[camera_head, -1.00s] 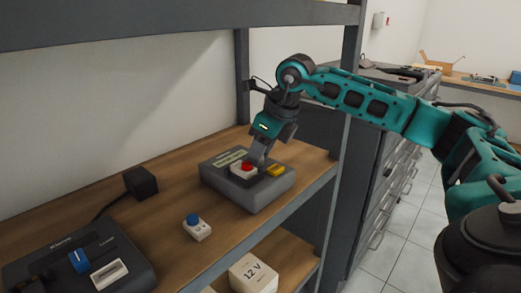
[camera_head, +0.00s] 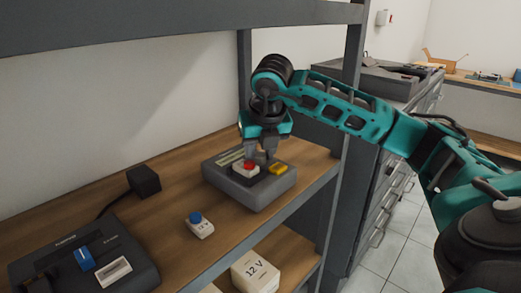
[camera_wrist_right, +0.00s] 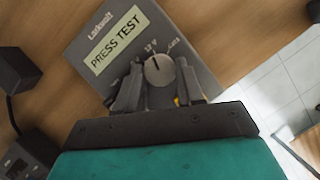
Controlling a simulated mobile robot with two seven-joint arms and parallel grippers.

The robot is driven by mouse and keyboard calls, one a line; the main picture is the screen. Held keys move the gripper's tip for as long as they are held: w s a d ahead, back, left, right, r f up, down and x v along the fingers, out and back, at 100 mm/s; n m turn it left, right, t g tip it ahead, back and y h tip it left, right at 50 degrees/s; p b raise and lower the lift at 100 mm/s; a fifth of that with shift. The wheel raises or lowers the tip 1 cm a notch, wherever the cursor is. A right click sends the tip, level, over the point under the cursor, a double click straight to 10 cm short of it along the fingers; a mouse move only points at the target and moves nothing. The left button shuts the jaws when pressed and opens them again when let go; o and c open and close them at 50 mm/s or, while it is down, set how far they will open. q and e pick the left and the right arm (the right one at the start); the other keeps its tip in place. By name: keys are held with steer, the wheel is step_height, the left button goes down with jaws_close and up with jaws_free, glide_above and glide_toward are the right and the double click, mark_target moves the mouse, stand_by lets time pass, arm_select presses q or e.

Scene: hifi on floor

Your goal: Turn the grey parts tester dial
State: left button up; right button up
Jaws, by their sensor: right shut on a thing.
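The grey parts tester (camera_head: 252,196) is a box on the wooden shelf, with a "PRESS TEST" label (camera_wrist_right: 120,42) on its top. My right gripper (camera_head: 262,156) reaches down onto the tester from above. Its fingers (camera_wrist_right: 158,88) are shut on the dial, one on each side. In the head view the fingers largely hide the dial. A red button on a white base (camera_head: 246,168) and a yellow part (camera_head: 278,169) are close to the fingers. My left gripper is out of view.
A small white box with a blue top (camera_head: 199,224), a dark device with a blue part (camera_head: 85,262) and a black block with a cable (camera_head: 143,181) are on the same shelf. A "12 V" box (camera_head: 255,272) sits below. A grey upright (camera_head: 341,165) stands right of the tester.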

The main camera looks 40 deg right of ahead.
steer(key=shift+m, duration=0.3)
steer(key=o, duration=0.8)
steer(key=shift+c, duration=0.2)
